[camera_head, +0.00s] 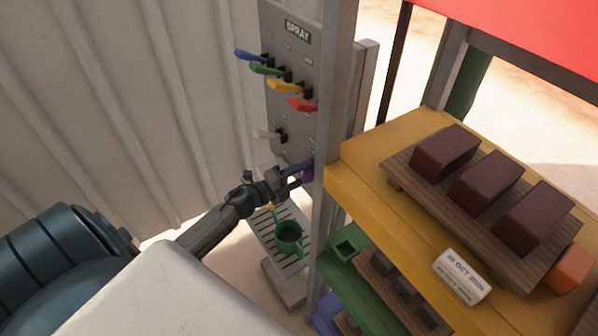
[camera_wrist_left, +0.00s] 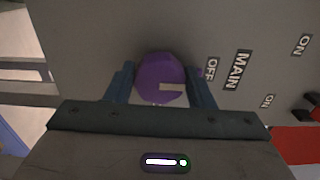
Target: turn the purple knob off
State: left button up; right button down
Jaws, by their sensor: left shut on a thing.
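The purple knob (camera_wrist_left: 160,80) is a round dial on the grey panel, with a pale notch on its right side in the left wrist view. Labels beside it read "OFF" and "MAIN". My left gripper (camera_wrist_left: 160,92) has one finger on each side of the knob and is shut on it. In the head view only a bit of the purple knob (camera_head: 308,174) shows past the left gripper (camera_head: 296,178), at the lower right of the panel. My right gripper is not in view.
The spray panel (camera_head: 297,80) carries blue, green, yellow and red levers above the knob. A green watering can (camera_head: 289,238) stands on a slatted tray below my gripper. A yellow shelf (camera_head: 362,190) with dark blocks on a board stands close on the right.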

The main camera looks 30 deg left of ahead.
pick_arm(q)
jog(key=shift+n, duration=0.3)
jog(key=o, duration=1)
jog(key=shift+w+d, duration=0.1)
jog(key=shift+c, duration=0.2)
jog(key=b+v, duration=0.4)
jog(key=v, duration=0.6)
jog(key=shift+s, duration=0.4)
jog(key=shift+f, duration=0.1)
